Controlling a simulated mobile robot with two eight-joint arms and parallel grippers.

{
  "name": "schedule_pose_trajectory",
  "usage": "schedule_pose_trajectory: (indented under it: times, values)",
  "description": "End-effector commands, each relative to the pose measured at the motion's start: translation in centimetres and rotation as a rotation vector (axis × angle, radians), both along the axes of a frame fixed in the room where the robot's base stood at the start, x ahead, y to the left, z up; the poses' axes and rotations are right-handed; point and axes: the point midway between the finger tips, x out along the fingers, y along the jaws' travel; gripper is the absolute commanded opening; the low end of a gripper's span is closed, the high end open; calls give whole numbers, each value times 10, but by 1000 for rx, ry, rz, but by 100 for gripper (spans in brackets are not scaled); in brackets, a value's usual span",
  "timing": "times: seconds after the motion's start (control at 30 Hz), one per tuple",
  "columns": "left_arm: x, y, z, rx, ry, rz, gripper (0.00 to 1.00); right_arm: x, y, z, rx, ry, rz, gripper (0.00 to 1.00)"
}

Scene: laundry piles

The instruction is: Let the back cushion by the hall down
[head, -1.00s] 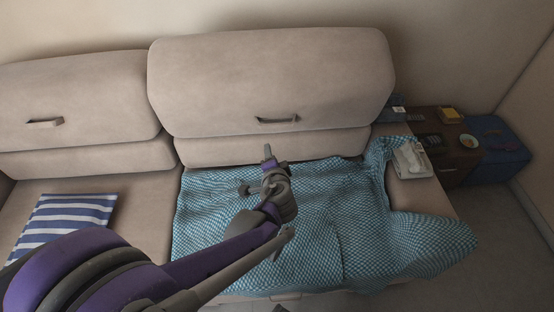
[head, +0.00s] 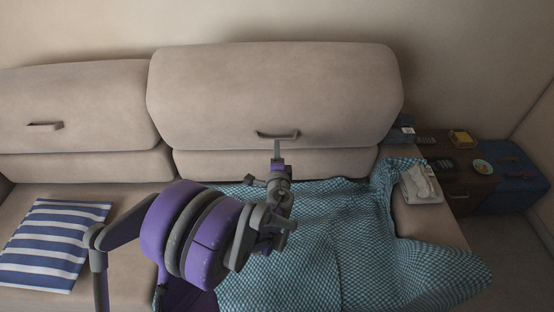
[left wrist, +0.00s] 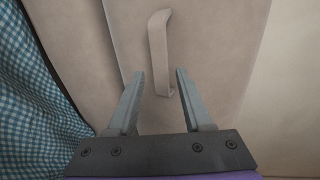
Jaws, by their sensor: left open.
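The right back cushion (head: 275,95) of the beige sofa stands upright, with a handle (head: 277,135) low on its front. The left back cushion (head: 75,108) also stands upright, with its own handle (head: 45,126). My left gripper (head: 277,150) is just below and in front of the right cushion's handle. In the left wrist view the handle (left wrist: 158,50) lies just beyond and between the fingertips (left wrist: 156,78), which are apart and empty. Whether the fingers reach around the handle is hard to tell. My right gripper is not in view.
A blue checked blanket (head: 340,230) covers the right seat. A striped pillow (head: 52,245) lies on the left seat. A tissue pack (head: 421,184) rests on the right armrest. A dark side table (head: 465,180) with small items and a blue box (head: 520,185) stand at right.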

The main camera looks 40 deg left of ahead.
Motion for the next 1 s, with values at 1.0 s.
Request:
schedule_pose_trajectory:
  times: [1.0]
  values:
    - [47, 40, -9, 0, 0, 1, 43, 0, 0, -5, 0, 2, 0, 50]
